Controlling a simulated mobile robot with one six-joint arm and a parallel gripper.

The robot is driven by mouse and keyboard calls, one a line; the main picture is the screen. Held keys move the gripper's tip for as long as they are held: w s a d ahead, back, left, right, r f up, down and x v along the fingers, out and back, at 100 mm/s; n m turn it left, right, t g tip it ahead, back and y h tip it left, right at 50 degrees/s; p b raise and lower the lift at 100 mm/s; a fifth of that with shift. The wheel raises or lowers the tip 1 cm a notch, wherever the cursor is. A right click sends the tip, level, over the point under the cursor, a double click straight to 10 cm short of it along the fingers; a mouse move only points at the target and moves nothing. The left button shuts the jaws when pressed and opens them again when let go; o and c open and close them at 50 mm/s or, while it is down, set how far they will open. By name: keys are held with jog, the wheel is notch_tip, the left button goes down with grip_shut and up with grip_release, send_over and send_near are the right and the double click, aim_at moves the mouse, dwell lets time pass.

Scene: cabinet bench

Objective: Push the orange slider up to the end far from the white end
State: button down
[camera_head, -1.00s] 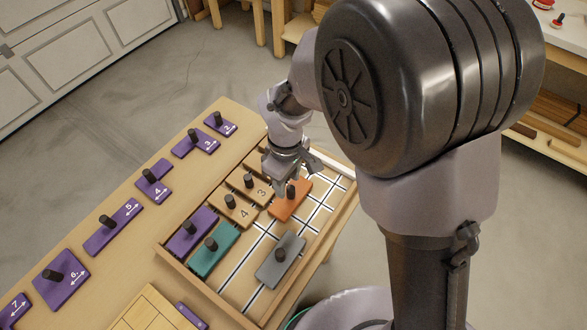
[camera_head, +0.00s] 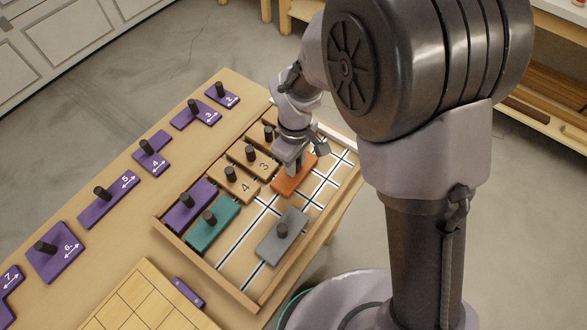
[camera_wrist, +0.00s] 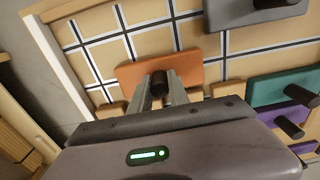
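The orange slider (camera_head: 300,182) lies flat in the wooden tray (camera_head: 257,308), beside the tan numbered blocks; it also shows in the wrist view (camera_wrist: 190,72). Its dark knob (camera_wrist: 158,82) stands between the two fingers of my gripper (camera_wrist: 159,92). The fingers are apart, one on each side of the knob; contact is not clear. In the head view my gripper (camera_head: 296,168) is low over the slider and hides the knob. The white end (camera_head: 337,138) is the tray's far edge, and shows at the left in the wrist view (camera_wrist: 62,58).
A grey slider (camera_head: 282,240), a teal slider (camera_head: 212,228) and a purple slider (camera_head: 190,203) lie in the tray. Tan blocks 3 (camera_head: 262,164) and 4 (camera_head: 235,190) adjoin the orange slider's left.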

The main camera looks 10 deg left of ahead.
jog(key=shift+s+a+b, duration=0.2)
jog(key=shift+s+a, duration=0.3)
jog(key=shift+s, duration=0.75)
jog(key=shift+s+a+b, duration=0.25)
jog(key=shift+s+a, duration=0.25)
jog(key=shift+s, duration=0.75)
jog(key=shift+s+a+b, duration=0.2)
jog(key=shift+s+a, duration=0.3)
jog(key=shift+s, duration=0.75)
jog(key=shift+s+a+b, duration=0.2)
jog(key=shift+s+a, duration=0.3)
jog(key=shift+s, duration=0.7)
jog(key=shift+s+a+b, duration=0.15)
jog(key=shift+s+a, duration=0.4)
jog(key=shift+s, duration=0.7)
jog(key=shift+s+a+b, duration=0.2)
jog(key=shift+s+a, duration=0.3)
jog(key=shift+s, duration=0.7)
jog(key=shift+s+a+b, duration=0.1)
jog(key=shift+s+a, duration=0.3)
jog(key=shift+s, duration=0.6)
jog(key=shift+s+a+b, duration=0.15)
jog(key=shift+s+a, duration=0.3)
jog(key=shift+s, duration=0.55)
jog(key=shift+s+a+b, duration=0.1)
jog(key=shift+s+a, duration=0.3)
jog(key=shift+s, duration=0.6)
jog(key=c, duration=1.2)
grip_release()
jog(key=shift+c, duration=0.2)
